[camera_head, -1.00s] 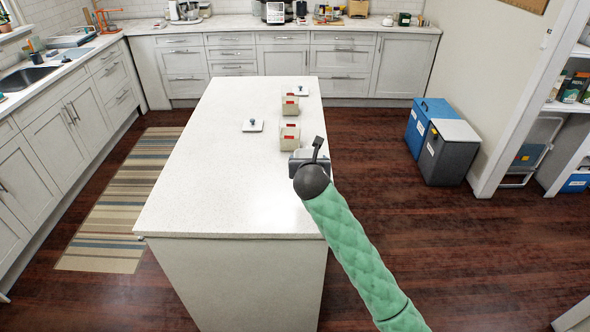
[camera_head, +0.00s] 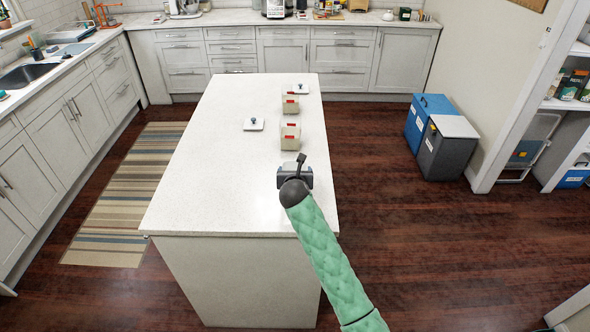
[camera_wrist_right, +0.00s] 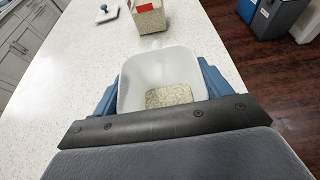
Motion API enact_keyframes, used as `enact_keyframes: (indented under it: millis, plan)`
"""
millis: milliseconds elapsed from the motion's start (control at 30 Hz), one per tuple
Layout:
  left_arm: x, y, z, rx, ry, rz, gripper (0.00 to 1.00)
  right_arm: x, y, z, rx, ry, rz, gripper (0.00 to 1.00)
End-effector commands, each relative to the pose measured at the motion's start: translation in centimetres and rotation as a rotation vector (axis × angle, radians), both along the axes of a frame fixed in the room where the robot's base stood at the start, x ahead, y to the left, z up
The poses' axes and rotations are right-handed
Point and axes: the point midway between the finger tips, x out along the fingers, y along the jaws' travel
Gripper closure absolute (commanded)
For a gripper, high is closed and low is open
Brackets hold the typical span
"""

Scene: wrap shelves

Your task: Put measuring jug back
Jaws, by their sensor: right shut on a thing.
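My right gripper (camera_head: 296,172) is over the near right part of the white island. In the right wrist view its blue fingers (camera_wrist_right: 162,88) are shut on a pale, open, square-mouthed vessel, which I take to be the measuring jug (camera_wrist_right: 150,66). A beige grainy patch shows at its bottom. The head view hides most of the jug behind my gripper and green arm. I cannot tell whether it touches the worktop. My left gripper is not in view.
Two beige canisters with red labels, one near (camera_head: 290,142) and one far (camera_head: 290,106), stand on the island (camera_head: 215,190) beyond my gripper. Two white knobbed lids (camera_head: 253,125) (camera_head: 296,89) lie beside them. The island's left half is clear. Bins (camera_head: 447,150) stand on the floor at right.

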Motion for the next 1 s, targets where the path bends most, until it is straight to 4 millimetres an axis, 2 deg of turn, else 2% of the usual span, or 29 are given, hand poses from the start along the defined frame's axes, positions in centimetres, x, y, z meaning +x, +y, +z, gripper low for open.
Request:
enact_keyframes:
  millis: [267, 300, 400, 767, 900, 1000]
  plan:
    - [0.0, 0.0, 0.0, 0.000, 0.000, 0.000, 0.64, 0.0, 0.0, -0.1, 0.000, -0.001, 0.000, 0.63]
    - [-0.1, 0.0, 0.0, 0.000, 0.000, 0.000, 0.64, 0.0, 0.0, -0.2, 0.001, -0.001, 0.000, 0.19]
    - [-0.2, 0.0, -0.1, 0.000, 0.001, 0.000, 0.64, 0.0, 0.0, -0.2, 0.001, 0.000, 0.000, 0.01]
    - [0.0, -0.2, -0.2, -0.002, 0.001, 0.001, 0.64, 0.0, 0.0, 0.0, 0.001, 0.000, 0.000, 0.01]
    - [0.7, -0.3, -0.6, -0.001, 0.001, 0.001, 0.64, -1.4, -0.1, 0.4, 0.000, -0.002, 0.000, 0.01]
    - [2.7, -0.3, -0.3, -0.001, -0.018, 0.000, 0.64, -3.1, 0.0, 1.0, 0.000, -0.002, 0.001, 0.01]
